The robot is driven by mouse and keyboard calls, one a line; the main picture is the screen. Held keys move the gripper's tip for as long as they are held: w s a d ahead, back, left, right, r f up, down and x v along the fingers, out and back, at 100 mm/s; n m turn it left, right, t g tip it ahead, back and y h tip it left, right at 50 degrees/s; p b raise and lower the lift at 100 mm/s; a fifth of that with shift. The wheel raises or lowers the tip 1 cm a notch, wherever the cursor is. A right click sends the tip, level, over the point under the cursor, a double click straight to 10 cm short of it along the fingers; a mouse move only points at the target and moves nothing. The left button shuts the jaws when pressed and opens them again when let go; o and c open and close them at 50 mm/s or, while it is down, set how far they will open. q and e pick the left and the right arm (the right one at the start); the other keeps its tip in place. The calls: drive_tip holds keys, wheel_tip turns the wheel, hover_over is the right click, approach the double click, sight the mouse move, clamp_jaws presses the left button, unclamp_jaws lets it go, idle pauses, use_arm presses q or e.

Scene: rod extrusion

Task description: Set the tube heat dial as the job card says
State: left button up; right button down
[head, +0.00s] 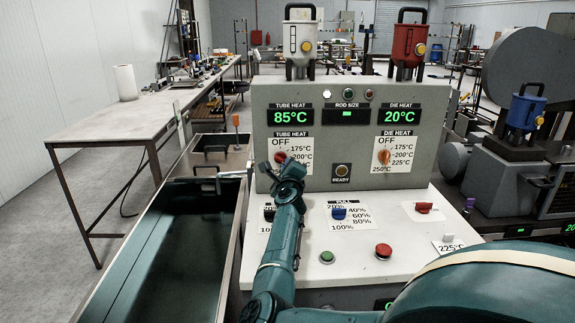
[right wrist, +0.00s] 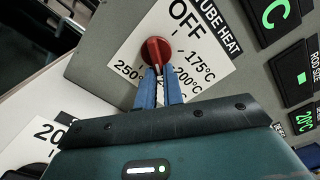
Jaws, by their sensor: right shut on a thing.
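The tube heat dial is a red knob (head: 281,157) on a white scale plate marked OFF, 175, 200 and higher, on the grey panel's left side. It shows large in the right wrist view (right wrist: 155,48). My right gripper (head: 285,165) is at the dial, its blue fingers (right wrist: 158,85) shut on the knob from below. The fingers hide part of the scale, and I cannot tell the exact setting. The tube heat display (head: 284,117) reads 85°C. My left gripper is not in view.
The orange die heat dial (head: 384,156) is on the panel's right, under a display (head: 399,115) reading 20°C. Below are a blue pull dial (head: 339,213), a green button (head: 327,257) and a red button (head: 383,251). A metal trough (head: 170,250) is at left.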

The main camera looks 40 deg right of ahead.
drive_tip(key=shift+w+a+f+m, duration=0.1)
drive_tip(key=shift+f+m, duration=0.1)
drive_tip(key=shift+m, duration=0.9)
drive_tip(key=c, duration=1.5)
unclamp_jaws()
